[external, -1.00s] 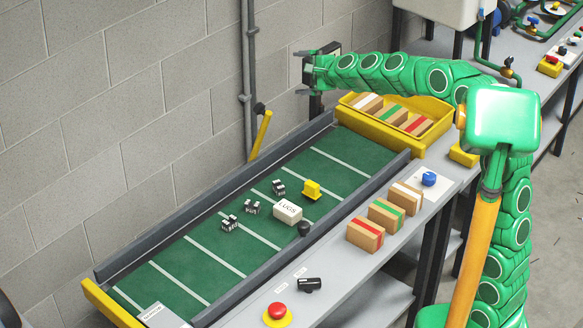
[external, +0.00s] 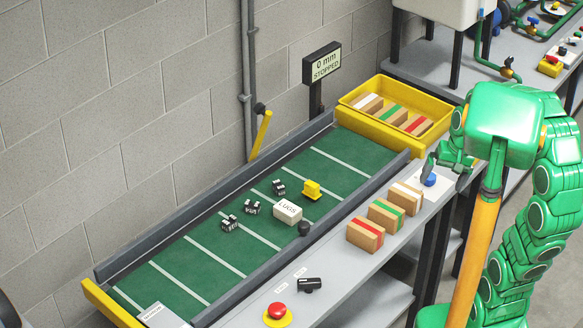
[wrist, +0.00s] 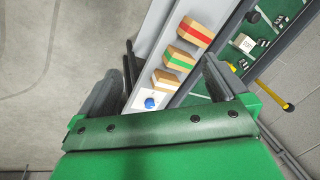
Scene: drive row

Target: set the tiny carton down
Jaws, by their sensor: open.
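Three small tan cartons stand on the grey ledge: one with a red stripe (external: 365,234), one with a green stripe (external: 386,214) and one with a white stripe (external: 405,197). A white box marked LUGS (external: 288,212) sits on the green belt (external: 240,234). I cannot tell which is the tiny carton. My gripper (external: 442,164) is near the ledge's far end, close to a blue knob (external: 429,180) on a white plate. In the wrist view my gripper (wrist: 168,65) is open with nothing held; the striped cartons and knob show beyond its fingers.
A yellow tray (external: 365,127) at the belt's far end holds three similar striped cartons. Several small black blocks and a yellow block (external: 312,190) lie on the belt. A display (external: 322,65) reads 0 mm STOPPED. A red button (external: 278,311) sits on the near ledge.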

